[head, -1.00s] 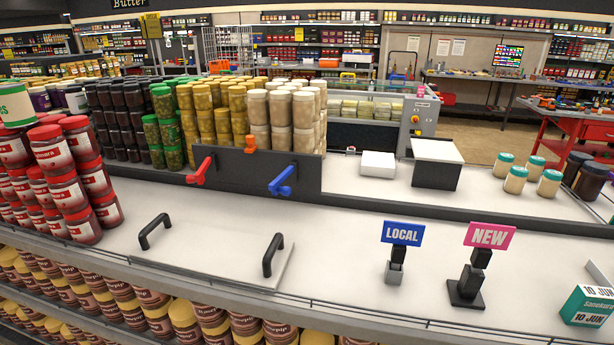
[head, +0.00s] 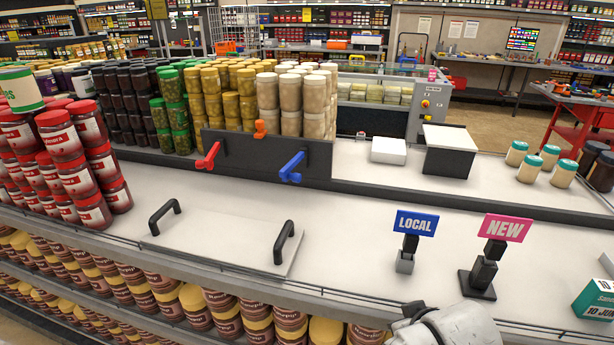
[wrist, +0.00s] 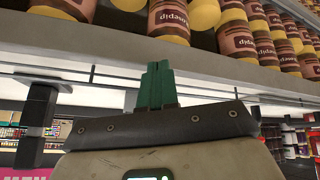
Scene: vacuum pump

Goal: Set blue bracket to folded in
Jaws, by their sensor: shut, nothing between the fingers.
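The blue bracket (head: 292,167) is on the front of a dark upright panel (head: 318,158) at the back of the white counter. It sticks out from the panel towards me, to the right of a red bracket (head: 208,156). My gripper's green fingers (wrist: 157,86) are together and empty in the wrist view. They are in front of the shelf edge, well away from the blue bracket, which does not show there. In the head view a pale part of my arm (head: 455,326) shows at the bottom edge, and the fingers are out of frame.
An orange piece (head: 260,129) sits on the panel's top edge. Stacked jars (head: 303,95) stand behind it. A white board with two black handles (head: 284,243) lies in front. The LOCAL sign (head: 415,223) and NEW sign (head: 506,228) stand at the right. Counter between them is clear.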

